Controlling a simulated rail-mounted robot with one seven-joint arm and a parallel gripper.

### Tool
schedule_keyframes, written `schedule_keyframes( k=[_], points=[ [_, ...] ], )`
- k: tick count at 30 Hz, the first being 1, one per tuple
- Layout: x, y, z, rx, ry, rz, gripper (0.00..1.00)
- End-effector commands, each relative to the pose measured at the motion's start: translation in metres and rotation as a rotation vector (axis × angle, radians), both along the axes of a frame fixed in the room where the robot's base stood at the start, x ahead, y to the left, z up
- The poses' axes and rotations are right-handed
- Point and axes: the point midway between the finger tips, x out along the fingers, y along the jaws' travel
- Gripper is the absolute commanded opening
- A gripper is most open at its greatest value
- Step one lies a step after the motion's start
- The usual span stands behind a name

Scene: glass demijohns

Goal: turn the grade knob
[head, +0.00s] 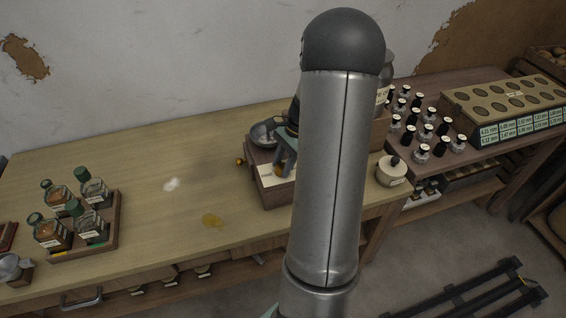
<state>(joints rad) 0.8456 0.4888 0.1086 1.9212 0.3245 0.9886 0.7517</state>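A wooden box-shaped device (276,197) with a pale label on its front stands on the workbench, just left of my arm. A metal bowl (264,133) sits at its top. A small brass knob (240,161) sticks out at its left side. A brass-coloured round part (281,171) shows at its front, by my fingers; I cannot tell which of the two is the grade knob. My gripper (282,168) is at the front of the device, partly hidden by my arm. Whether it touches or grips the brass part is too small to tell.
A wooden tray (115,222) with several stoppered bottles stands at the left. A white powder patch (171,184) and a yellow stain (212,220) mark the bench (150,150). A lidded cream jar (391,170) stands right of my arm. Small bottles and a holed rack (462,103) fill the right-hand table.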

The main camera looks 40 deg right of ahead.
Motion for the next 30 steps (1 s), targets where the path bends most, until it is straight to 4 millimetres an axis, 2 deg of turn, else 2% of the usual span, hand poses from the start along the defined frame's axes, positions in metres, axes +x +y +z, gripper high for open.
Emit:
schedule_keyframes(
  k=[8,14,30],
  points=[
    [0.0005,-0.0001,0.0001,-0.001,0.0,0.036,0.12],
    [0.0017,0.0,0.0001,-0.001,0.0,0.141,0.12],
    [0.0046,0.0006,0.0002,-0.002,0.0,0.634,0.12]
  ],
)
